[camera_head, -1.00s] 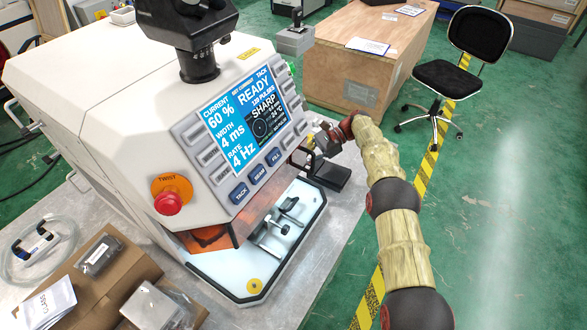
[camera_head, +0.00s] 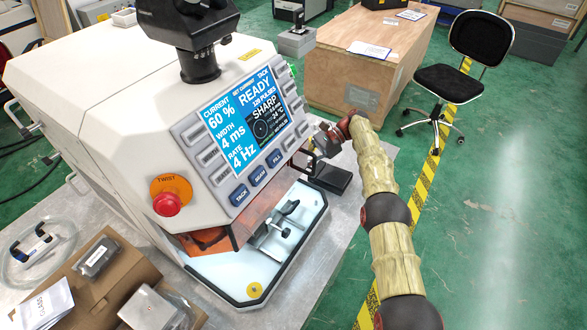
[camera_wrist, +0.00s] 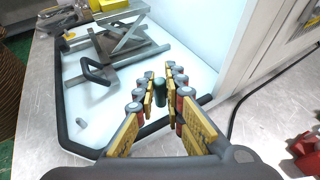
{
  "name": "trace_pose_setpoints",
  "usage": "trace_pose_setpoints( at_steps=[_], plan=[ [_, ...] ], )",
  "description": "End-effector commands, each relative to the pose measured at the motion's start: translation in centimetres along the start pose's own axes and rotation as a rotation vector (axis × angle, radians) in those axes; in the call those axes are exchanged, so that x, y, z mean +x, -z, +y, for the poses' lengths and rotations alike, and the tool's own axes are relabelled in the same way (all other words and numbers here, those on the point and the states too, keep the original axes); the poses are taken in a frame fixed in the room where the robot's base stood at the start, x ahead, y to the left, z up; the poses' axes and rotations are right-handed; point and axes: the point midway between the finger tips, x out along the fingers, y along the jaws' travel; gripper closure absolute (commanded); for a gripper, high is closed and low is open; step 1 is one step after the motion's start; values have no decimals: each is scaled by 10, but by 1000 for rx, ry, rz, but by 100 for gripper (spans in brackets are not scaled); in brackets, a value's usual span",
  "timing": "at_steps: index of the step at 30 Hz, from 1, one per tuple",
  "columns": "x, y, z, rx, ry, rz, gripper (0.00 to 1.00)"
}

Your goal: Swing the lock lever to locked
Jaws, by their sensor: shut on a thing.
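A dark green upright knob (camera_wrist: 160,91), which looks like the lock lever's grip, stands between my fingertips in the wrist view. My gripper (camera_wrist: 161,84) is shut on it, with yellow-padded fingers on either side. The rest of the lever is hidden, so I cannot tell its angle. In the head view my gripper (camera_head: 322,143) is at the right side of the white machine (camera_head: 110,85), by the panel's right edge. The knob cannot be made out there. The machine's screen (camera_head: 250,118) reads READY.
A metal stage with a black handle (camera_wrist: 97,72) stands on the white tray (camera_wrist: 190,62). The black block (camera_head: 328,177) lies close below my gripper. Boxes (camera_head: 105,270) crowd the bench's front left. A wooden crate (camera_head: 340,75) and a chair (camera_head: 450,82) stand behind; the right floor is clear.

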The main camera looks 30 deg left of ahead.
Motion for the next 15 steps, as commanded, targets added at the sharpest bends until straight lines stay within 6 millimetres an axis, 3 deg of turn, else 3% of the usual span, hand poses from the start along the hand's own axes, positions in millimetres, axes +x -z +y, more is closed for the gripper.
trace_pose_setpoints(
  at_steps=[1, 2, 3, 12, 15],
  plan=[
    [0, -2, -1, -2, 2, 0, 100],
    [0, -2, -1, -2, 2, 0, 89],
    [0, -2, -1, -2, 2, 0, 86],
    [0, -1, 0, -1, 1, 0, 70],
    [0, -1, 0, -1, 1, 0, 70]
  ],
)
